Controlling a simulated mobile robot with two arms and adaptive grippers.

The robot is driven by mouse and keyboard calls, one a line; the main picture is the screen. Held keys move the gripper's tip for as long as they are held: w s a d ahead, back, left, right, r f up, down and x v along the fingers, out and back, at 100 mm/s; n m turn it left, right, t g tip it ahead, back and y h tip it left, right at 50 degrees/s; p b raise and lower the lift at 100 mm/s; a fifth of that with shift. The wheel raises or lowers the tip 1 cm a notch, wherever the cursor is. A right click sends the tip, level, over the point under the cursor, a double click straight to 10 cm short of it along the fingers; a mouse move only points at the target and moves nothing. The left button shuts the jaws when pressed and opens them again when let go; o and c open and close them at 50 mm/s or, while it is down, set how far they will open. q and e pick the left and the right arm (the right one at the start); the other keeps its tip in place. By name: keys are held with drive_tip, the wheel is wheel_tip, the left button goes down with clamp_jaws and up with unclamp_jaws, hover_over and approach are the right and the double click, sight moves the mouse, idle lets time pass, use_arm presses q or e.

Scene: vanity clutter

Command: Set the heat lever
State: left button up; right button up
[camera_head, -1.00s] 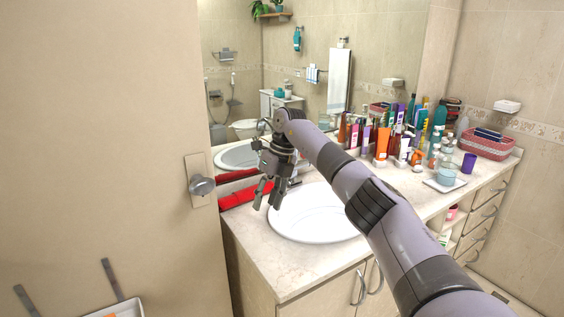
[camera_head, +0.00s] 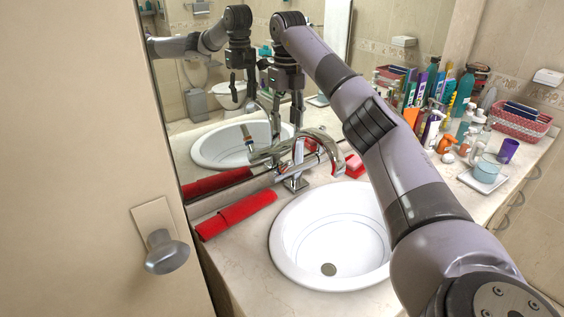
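The chrome faucet (camera_head: 322,140) stands at the back of the white round sink, its curved spout reaching over the bowl. Chrome parts stick out near its body, but I cannot tell surely which one is the heat lever. My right gripper (camera_head: 285,118) hangs above and behind the faucet's left part, close to the mirror, fingers pointing down. The two fingers look apart with nothing between them. I cannot tell whether a fingertip touches the faucet. My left gripper is not in view.
A red folded towel (camera_head: 236,214) lies left of the sink (camera_head: 290,268). The mirror (camera_head: 185,150) behind reflects my arm and the faucet. Several bottles crowd the counter at right, by a red basket (camera_head: 520,125). A door with a knob (camera_head: 166,252) stands close at left.

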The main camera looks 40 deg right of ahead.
sight(287, 171)
drive_tip(key=f, duration=0.2)
drive_tip(key=s+f, duration=0.1)
drive_tip(key=f, duration=0.1)
drive_tip(key=shift+a+f, duration=0.15)
drive_tip(key=shift+f, duration=0.2)
wheel_tip(287, 171, down, 9)
drive_tip(key=shift+w+r+p, duration=0.1)
drive_tip(key=shift+w+p, duration=0.05)
drive_tip(key=shift+p, duration=1.1)
wheel_tip(287, 171, down, 2)
drive_tip(key=shift+f, duration=0.15)
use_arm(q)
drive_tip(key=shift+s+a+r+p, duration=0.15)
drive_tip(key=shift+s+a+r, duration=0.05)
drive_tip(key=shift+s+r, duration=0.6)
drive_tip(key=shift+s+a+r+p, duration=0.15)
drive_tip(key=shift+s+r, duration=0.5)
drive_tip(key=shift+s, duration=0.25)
use_arm(e)
drive_tip(key=shift+f, duration=0.6)
drive_tip(key=shift+c, duration=0.5)
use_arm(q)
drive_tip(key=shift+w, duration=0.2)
use_arm(e)
clamp_jaws()
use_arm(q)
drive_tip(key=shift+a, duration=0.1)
